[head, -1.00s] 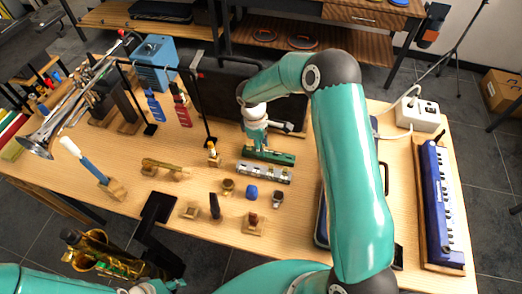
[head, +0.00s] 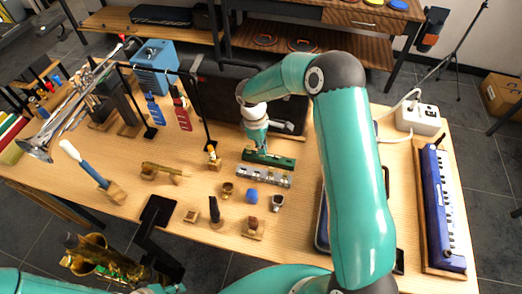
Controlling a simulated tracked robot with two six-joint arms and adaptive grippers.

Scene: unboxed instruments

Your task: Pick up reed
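I cannot tell for sure which thing is the reed. A small pale wooden block (head: 191,215) and another with a dark reddish piece on it (head: 253,228) stand near the front edge of the table. My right gripper (head: 263,150) points down just above or at the green harmonica (head: 272,160); whether they touch is unclear, and its fingers are too small to read.
A silver harmonica (head: 264,177), a blue cup-like piece (head: 252,196) and several small mouthpieces lie close in front of my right gripper. A thin black stand (head: 203,118) rises to its left. A blue keyboard (head: 440,205) lies at the right. My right arm covers the table's right middle.

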